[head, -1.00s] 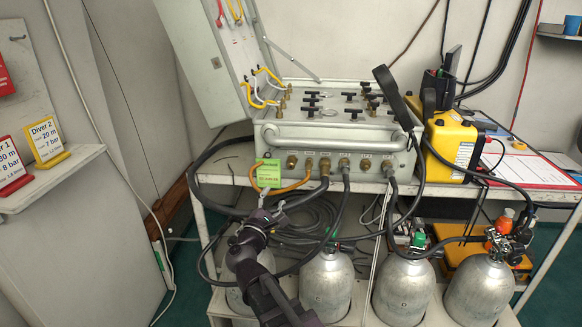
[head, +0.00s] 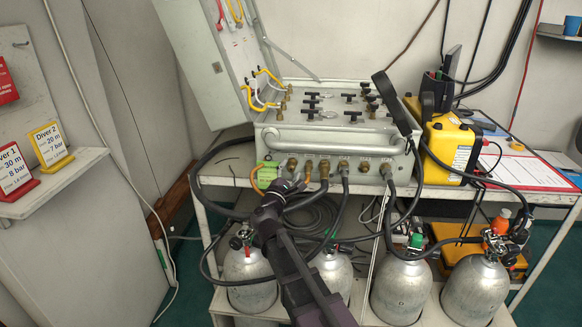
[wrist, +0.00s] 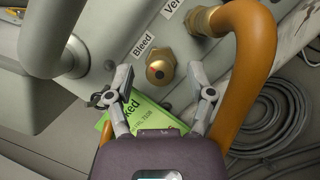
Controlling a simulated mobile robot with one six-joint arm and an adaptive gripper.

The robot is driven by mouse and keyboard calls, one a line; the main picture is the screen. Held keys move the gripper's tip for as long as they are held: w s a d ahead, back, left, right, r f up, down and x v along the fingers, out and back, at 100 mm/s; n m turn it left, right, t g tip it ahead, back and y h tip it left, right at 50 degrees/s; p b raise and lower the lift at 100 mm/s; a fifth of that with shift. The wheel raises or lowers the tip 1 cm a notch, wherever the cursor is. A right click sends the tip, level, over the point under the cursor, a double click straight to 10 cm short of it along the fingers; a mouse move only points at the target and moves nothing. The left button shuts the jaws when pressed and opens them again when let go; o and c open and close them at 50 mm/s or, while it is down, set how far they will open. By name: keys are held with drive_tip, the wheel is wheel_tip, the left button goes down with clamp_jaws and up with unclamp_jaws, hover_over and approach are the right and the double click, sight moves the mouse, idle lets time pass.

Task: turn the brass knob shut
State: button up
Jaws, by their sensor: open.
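The brass knob (wrist: 160,73) sits on the panel's front face below a "Bleed" label (wrist: 144,44) in the wrist view. It has a reddish centre. In the head view the knob (head: 292,164) is at the lower left of the panel box. My gripper (wrist: 159,80) is open, with one finger to each side of the knob in the wrist view and a gap showing on both sides. In the head view my gripper (head: 291,184) is just below the knob. How far the fingertips reach along the knob's depth I cannot tell.
An orange hose (wrist: 250,65) curves close by the right finger. A green tag (wrist: 150,118) hangs behind the fingers. A grey handle bar (wrist: 58,35) is at upper left. Gas cylinders (head: 402,287) stand under the bench, with dark hoses hanging between.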

drive_tip(key=shift+w+d+r, duration=0.1)
drive_tip(key=shift+w+d, duration=0.05)
drive_tip(key=shift+w, duration=0.3)
clamp_jaws()
